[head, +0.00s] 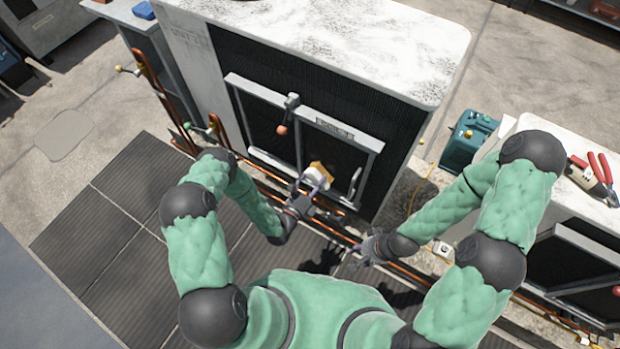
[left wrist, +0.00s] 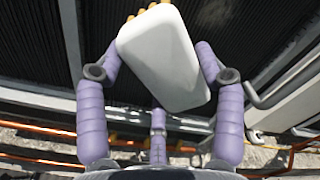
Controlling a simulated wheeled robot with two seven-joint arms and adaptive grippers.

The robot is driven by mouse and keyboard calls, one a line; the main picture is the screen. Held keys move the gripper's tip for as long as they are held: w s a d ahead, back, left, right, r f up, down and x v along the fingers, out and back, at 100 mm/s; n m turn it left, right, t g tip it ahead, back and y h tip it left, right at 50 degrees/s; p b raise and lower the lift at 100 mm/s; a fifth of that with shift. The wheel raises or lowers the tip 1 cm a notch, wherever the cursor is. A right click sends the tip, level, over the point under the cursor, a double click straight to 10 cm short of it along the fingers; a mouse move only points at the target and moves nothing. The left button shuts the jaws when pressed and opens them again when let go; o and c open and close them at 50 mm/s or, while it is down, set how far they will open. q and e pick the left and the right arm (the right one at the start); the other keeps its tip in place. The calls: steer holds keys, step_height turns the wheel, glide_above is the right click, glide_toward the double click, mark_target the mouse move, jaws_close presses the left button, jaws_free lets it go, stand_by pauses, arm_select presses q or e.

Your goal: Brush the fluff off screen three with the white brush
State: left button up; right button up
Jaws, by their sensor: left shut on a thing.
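My left gripper (head: 308,188) is shut on the white brush (left wrist: 165,60), with purple-grey fingers on both sides of its white body. The brush's yellow bristles (head: 321,170) point toward a dark mesh screen (head: 270,131) in a grey frame on the front of the large condenser. The brush is in front of the lower right part of this screen; I cannot tell whether the bristles touch it. The label (head: 335,126) on the frame is too small to read. I cannot make out fluff on the mesh. My right gripper (head: 368,248) is low, near the copper pipes, away from the screen.
Copper pipes (head: 335,232) run along the foot of the condenser (head: 330,30). A teal machine (head: 468,140) and red-handled pliers (head: 600,178) are at right.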

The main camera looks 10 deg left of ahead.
mark_target(310, 174)
arm_select(q)
steer(key=shift+s+d+r+p, duration=0.1)
steer(key=shift+s+d+p, duration=0.25)
steer(key=shift+d, duration=0.65)
steer(key=shift+s+d+f+p, duration=0.1)
steer(key=shift+s+d+p, duration=0.25)
steer(key=shift+d, duration=0.6)
steer(key=shift+s+d+r+p, duration=0.1)
steer(key=shift+s+d+p, duration=0.2)
steer(key=shift+d, duration=0.7)
steer(key=shift+w+r+p, duration=0.1)
steer(key=shift+r+p, duration=0.9)
steer(key=shift+r, duration=0.1)
steer(key=shift+w+a, duration=0.2)
steer(key=shift+a, duration=0.45)
steer(key=shift+w+a, duration=0.25)
steer(key=shift+a, duration=0.45)
steer(key=shift+w+a, duration=0.2)
steer(key=shift+a, duration=0.45)
